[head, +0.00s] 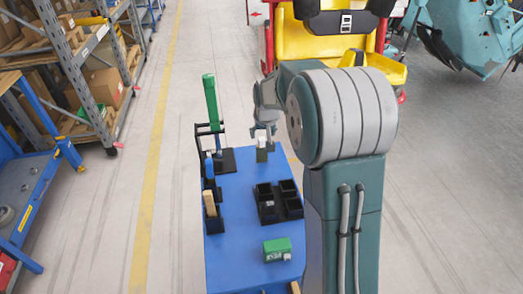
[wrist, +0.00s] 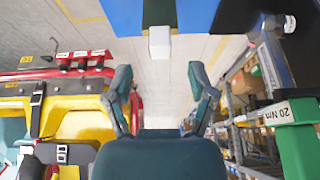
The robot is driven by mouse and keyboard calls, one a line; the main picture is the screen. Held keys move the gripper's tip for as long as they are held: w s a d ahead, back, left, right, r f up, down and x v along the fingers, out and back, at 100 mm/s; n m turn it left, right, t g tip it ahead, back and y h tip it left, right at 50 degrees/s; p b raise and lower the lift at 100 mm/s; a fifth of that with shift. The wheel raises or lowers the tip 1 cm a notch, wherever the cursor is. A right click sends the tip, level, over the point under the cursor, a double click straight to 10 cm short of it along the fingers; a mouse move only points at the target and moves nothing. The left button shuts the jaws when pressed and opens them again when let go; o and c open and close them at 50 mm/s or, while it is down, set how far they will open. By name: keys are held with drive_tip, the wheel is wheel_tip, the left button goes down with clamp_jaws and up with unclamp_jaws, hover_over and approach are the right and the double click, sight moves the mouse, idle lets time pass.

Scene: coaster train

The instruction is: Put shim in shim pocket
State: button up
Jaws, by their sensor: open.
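My gripper (head: 264,128) is open above the far end of the blue cart top (head: 235,260). A small pale block with a greenish side (head: 262,152) stands just below it. In the wrist view, my open gripper (wrist: 160,78) has nothing between its fingers. The block's white end (wrist: 159,42) lies beyond the fingertips, roughly centred between them. I cannot tell for sure whether this block is the shim. A black tray with several square pockets (head: 266,205) sits in the middle of the cart; which one is the shim pocket is not clear.
A green-handled tool (head: 210,98) stands in a black rack at the cart's left; its "20 Nm" label (wrist: 278,113) shows in the wrist view. A wooden piece (head: 210,204) stands in a black holder. A green box (head: 277,248) sits nearer. Shelves (head: 85,65) are at the left.

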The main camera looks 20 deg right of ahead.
sight(262, 139)
drive_tip(key=x, duration=0.6)
drive_tip(key=shift+a+f, duration=0.1)
clamp_jaws()
